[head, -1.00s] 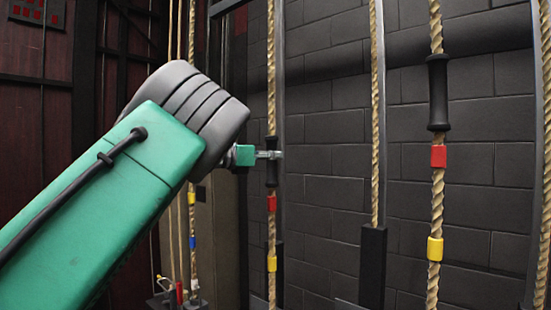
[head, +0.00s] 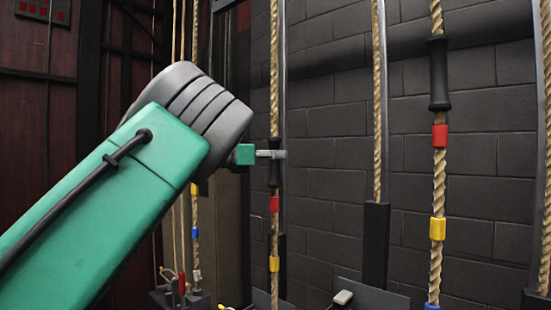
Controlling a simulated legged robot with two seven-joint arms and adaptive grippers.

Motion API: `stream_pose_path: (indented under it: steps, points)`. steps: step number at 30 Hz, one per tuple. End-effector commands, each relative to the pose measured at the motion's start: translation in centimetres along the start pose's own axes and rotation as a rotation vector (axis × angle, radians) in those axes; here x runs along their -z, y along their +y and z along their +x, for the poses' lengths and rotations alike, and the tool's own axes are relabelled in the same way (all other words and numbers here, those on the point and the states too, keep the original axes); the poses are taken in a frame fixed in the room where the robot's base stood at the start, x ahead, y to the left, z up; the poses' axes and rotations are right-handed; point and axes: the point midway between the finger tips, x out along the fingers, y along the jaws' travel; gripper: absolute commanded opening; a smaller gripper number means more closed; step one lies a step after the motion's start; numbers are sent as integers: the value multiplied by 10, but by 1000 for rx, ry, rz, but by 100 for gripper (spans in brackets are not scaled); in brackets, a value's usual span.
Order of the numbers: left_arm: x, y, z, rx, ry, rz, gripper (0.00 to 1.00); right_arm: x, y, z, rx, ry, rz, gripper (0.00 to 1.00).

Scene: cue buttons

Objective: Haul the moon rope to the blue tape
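My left gripper (head: 270,154) reaches in from the left and is shut around the black sleeve (head: 274,177) of a tan rope (head: 274,60). Below the sleeve this rope carries a red tape (head: 274,204) and a yellow tape (head: 274,264). No blue tape shows on its visible length. I see no moon mark, so I cannot tell from a label which rope is the moon rope. A blue tape shows on the left rope (head: 195,233) and another at the bottom of the right rope (head: 432,307). My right gripper is not in view.
The right rope has its own black sleeve (head: 439,75), red tape (head: 440,136) and yellow tape (head: 437,228). A dark weight (head: 376,245) hangs on the rope between. A pale-ended lever (head: 343,297) is low in front. A grey block wall (head: 480,210) stands behind.

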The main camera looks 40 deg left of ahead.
Motion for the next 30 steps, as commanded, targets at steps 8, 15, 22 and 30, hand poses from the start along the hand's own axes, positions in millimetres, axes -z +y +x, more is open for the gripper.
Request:
stream_pose_path:
  steps: [8, 15, 22, 30]
  points:
    - [2, 0, 0, 1, 2, -1, 47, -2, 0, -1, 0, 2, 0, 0]
    - [0, 0, -40, -2, -1, -1, 47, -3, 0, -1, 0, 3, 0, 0]
    - [2, 2, -88, -1, 0, -3, 47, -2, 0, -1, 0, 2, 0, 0]
    - [3, 2, -118, 1, 1, -2, 47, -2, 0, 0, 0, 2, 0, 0]
